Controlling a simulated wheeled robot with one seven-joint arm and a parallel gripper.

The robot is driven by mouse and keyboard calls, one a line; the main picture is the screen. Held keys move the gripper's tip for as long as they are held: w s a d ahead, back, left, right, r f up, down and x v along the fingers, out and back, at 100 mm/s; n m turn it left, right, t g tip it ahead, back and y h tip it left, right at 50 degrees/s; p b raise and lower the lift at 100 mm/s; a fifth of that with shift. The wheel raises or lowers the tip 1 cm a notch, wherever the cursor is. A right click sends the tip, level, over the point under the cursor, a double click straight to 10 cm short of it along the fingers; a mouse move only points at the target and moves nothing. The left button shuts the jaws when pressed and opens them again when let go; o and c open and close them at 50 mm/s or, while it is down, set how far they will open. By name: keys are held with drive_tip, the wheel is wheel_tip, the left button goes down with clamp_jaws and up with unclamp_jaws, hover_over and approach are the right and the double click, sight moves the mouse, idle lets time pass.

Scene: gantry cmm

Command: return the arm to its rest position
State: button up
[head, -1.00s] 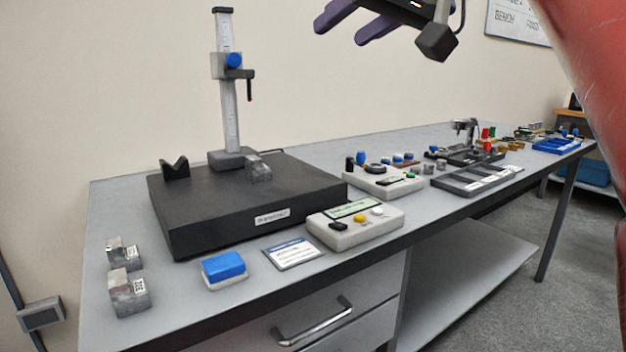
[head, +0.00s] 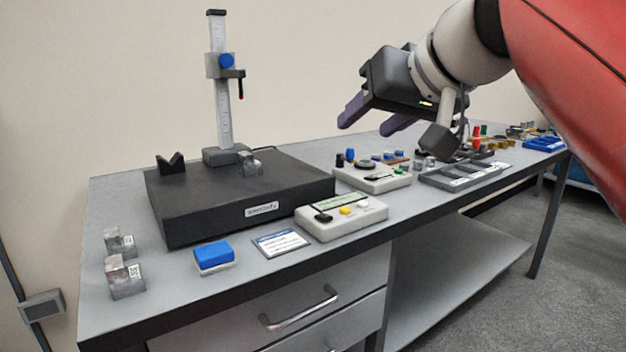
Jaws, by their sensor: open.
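My gripper (head: 366,119) shows at the upper right of the head view, above the back part of the workbench. Its two purple fingers are spread apart, with nothing between them. The fingers point left and slightly down, clear of everything on the bench. My white and red arm reaches in from the upper right.
The workbench (head: 190,296) carries a black surface plate (head: 200,207) with a height gauge (head: 222,100) and a grey block (head: 250,162). Two metal blocks (head: 125,277), a blue-topped box (head: 213,256), a button box (head: 342,217) and a grey tray (head: 455,178) also stand there.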

drive_tip(key=s+d+f+m+g+h, duration=0.1)
drive_tip(key=s+f, duration=0.4)
drive_tip(key=f, duration=0.6)
drive_tip(key=s+d+f+m+g+h, duration=0.1)
drive_tip(key=s+d+f, duration=0.3)
drive_tip(key=f, duration=0.8)
drive_tip(key=s+d+f+g+h, duration=0.2)
drive_tip(key=s+f, duration=0.4)
drive_tip(key=f, duration=0.6)
drive_tip(key=shift+d+f+m+h, duration=0.3)
drive_tip(key=shift+m+h, duration=0.1)
drive_tip(key=shift+h, duration=0.3)
drive_tip(key=shift+r, duration=0.1)
